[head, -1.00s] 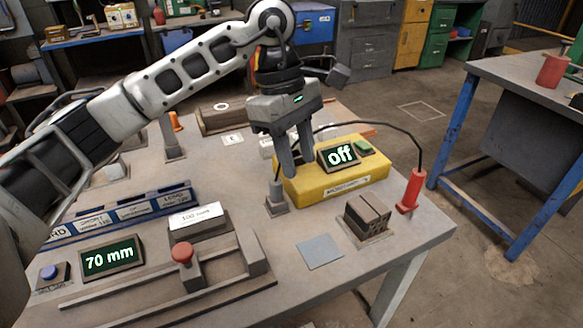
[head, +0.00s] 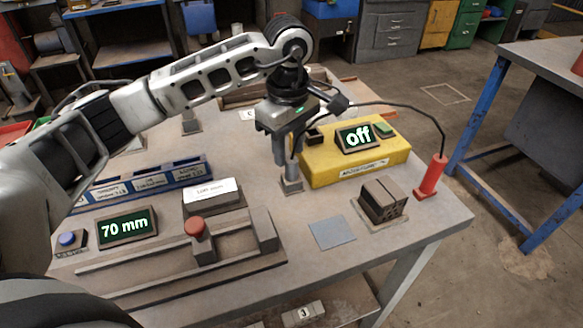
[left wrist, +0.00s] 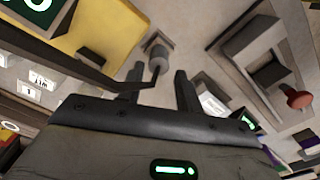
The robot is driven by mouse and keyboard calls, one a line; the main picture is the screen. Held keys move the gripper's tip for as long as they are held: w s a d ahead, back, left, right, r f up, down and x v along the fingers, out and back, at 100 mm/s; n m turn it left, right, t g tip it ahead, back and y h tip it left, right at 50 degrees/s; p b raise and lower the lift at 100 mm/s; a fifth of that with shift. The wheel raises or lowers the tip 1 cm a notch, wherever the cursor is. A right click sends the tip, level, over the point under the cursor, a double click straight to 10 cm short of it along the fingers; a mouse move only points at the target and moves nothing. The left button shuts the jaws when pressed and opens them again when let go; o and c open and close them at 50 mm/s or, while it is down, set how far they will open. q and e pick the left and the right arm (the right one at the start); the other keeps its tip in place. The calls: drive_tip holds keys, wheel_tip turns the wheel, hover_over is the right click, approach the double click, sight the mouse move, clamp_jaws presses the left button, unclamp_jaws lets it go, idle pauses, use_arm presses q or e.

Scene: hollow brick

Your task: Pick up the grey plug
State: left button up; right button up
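The grey plug (head: 291,182) stands low on the table, just left of the yellow moisture meter (head: 355,165). It also shows in the left wrist view (left wrist: 158,57), with a dark cable bending away from it. My left gripper (head: 289,160) points down directly over the plug. In the left wrist view, its two fingers (left wrist: 159,80) are apart, with the plug in line between their tips. I cannot tell whether the fingers touch it. My right gripper is in neither view.
The meter's screen (head: 358,137) reads off. A black cable arches to a red probe (head: 432,178) on the right. A brown hollow brick (head: 383,198) and a grey-blue square (head: 332,232) lie in front. A sliding gauge with a red knob (head: 195,227) stands at left.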

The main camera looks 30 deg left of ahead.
sight(292, 159)
use_arm(q)
drive_tip(key=shift+d+f+p, duration=0.2)
drive_tip(key=shift+f+p, duration=0.2)
drive_tip(key=shift+f, duration=1.95)
drive_tip(key=c, duration=0.7)
drive_tip(key=shift+w, duration=0.1)
drive_tip(key=shift+r, duration=0.15)
drive_tip(key=shift+c, duration=0.2)
